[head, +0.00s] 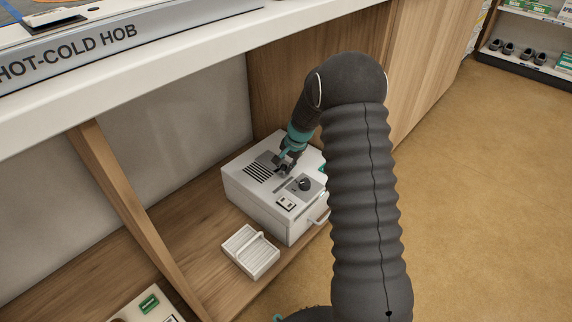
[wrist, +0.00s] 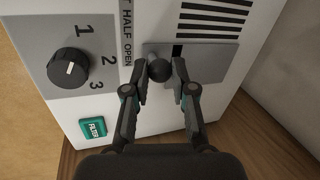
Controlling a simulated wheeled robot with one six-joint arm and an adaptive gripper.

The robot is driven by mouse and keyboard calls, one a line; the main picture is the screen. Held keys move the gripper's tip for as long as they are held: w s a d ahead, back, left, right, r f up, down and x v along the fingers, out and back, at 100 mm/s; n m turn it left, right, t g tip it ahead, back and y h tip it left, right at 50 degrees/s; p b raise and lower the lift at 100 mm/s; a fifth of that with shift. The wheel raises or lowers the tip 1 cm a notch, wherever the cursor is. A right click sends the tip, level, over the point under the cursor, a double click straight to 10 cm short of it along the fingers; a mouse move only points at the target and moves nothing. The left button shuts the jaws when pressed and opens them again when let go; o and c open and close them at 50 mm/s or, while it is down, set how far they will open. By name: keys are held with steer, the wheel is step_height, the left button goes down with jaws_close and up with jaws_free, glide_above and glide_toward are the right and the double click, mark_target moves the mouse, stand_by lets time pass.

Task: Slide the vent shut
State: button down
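A white unit (head: 262,207) stands on the wooden shelf under the counter. Its top has a vent of several dark slots (wrist: 215,18), with a grey sliding plate (wrist: 215,52) alongside them; the slots in view are uncovered. A round dark knob (wrist: 160,70) stands up at the plate's end, near lettering that reads "HALF OPEN". My gripper (wrist: 160,73) has one fingertip on each side of this knob, close against it. In the head view my gripper (head: 285,167) reaches down onto the unit's top and hides the knob.
A dial (wrist: 68,68) marked 1, 2, 3 and a green filter button (wrist: 93,128) are on the same face. A white ribbed tray (head: 250,253) lies in front of the unit. The counter edge (head: 150,75) overhangs the shelf, with a wooden divider (head: 135,215) to the left.

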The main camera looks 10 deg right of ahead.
steer(key=shift+a, duration=0.1)
steer(key=s+a, duration=0.1)
steer(key=a, duration=0.1)
steer(key=s+a, duration=0.3)
steer(key=shift+s+a, duration=0.15)
steer(key=shift+a, duration=0.25)
steer(key=c, duration=1)
jaws_free()
steer(key=shift+a, duration=0.3)
steer(key=shift+o, duration=0.2)
steer(key=shift+d, duration=0.15)
steer(key=shift+d, duration=0.1)
steer(key=shift+r, duration=0.1)
